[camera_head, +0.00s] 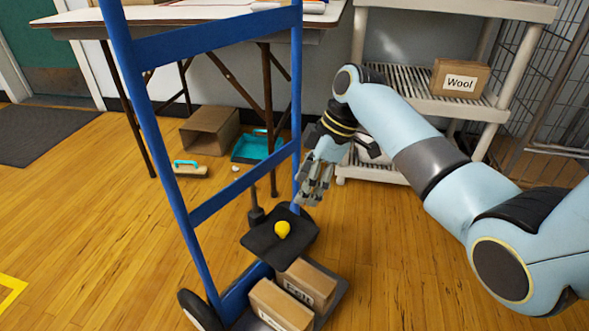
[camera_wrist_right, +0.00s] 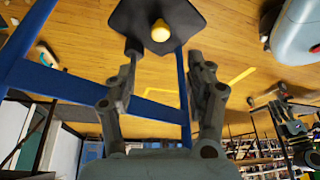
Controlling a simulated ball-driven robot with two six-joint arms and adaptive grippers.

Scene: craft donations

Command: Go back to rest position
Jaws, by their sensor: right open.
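My right gripper (camera_head: 317,186) hangs beside the right upright of a blue hand truck (camera_head: 122,55), fingers pointing down. It is open, and nothing shows between its fingers. In the right wrist view its two fingers (camera_wrist_right: 163,75) stand well apart. A dark flat plate (camera_head: 262,242) with a yellow ball-like piece (camera_head: 282,229) on it is just below and left of the gripper, apart from it. Both also show at the top of the right wrist view, the plate (camera_wrist_right: 135,18) beyond the fingertips and the yellow piece (camera_wrist_right: 160,31). My left gripper does not show in the head view.
Cardboard boxes (camera_head: 280,306) sit low on the hand truck. A white shelf (camera_head: 425,103) with a "Wool" box (camera_head: 459,79) stands behind my right arm. A folding table (camera_head: 190,14), open carton (camera_head: 209,130), teal dustpan (camera_head: 250,147) and brush (camera_head: 189,170) are behind.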

